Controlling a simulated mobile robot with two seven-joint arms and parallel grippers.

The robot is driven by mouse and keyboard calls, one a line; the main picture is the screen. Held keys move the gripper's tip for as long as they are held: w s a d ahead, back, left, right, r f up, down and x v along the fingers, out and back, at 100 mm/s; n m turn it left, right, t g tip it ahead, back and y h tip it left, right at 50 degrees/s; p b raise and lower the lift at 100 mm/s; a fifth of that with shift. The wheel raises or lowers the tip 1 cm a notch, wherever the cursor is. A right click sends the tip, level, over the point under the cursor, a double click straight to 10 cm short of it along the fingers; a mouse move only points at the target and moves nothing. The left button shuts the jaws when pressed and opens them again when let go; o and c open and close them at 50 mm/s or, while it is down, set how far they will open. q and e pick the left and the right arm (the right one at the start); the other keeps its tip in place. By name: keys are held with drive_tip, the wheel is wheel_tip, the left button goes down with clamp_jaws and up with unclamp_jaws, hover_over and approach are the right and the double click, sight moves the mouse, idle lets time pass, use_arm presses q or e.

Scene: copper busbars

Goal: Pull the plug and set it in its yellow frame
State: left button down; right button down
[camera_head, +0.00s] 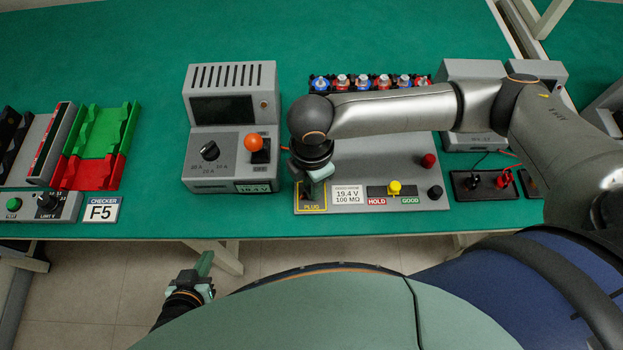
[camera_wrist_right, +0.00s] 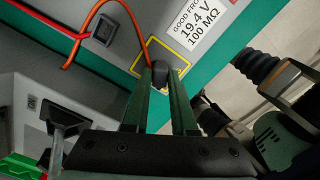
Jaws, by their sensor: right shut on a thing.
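The black plug (camera_wrist_right: 168,74) is between the fingertips of my right gripper (camera_wrist_right: 163,82), with an orange cable (camera_wrist_right: 128,12) running to it. My right gripper (camera_head: 314,190) points down at the front left corner of the grey panel and is shut on the plug. The yellow frame (camera_head: 312,210), marked PLUG, lies below it. In the right wrist view the frame (camera_wrist_right: 137,71) shows around the plug; whether the plug touches the panel cannot be told. A dark square socket (camera_wrist_right: 104,30) on the panel is empty. My left gripper (camera_head: 200,272) hangs in front of the table; its opening is unclear.
The grey panel (camera_head: 375,160) carries a yellow lever (camera_head: 395,188) and red and black knobs. A grey meter box (camera_head: 232,125) with an orange-topped lever stands to the left. The green table is clear at back left.

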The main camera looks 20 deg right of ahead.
drive_tip(key=c, duration=0.6)
unclamp_jaws()
drive_tip(key=shift+c, duration=0.2)
drive_tip(key=shift+r+p, duration=0.4)
wheel_tip(320, 180, up, 3)
drive_tip(key=p, duration=0.3)
drive_tip(key=shift+f+p, duration=0.15)
drive_tip(key=shift+p, duration=0.2)
wheel_tip(320, 180, up, 3)
drive_tip(key=p, duration=0.3)
drive_tip(key=shift+f+p, duration=0.15)
drive_tip(key=shift+p, duration=0.15)
drive_tip(key=shift+f, duration=0.1)
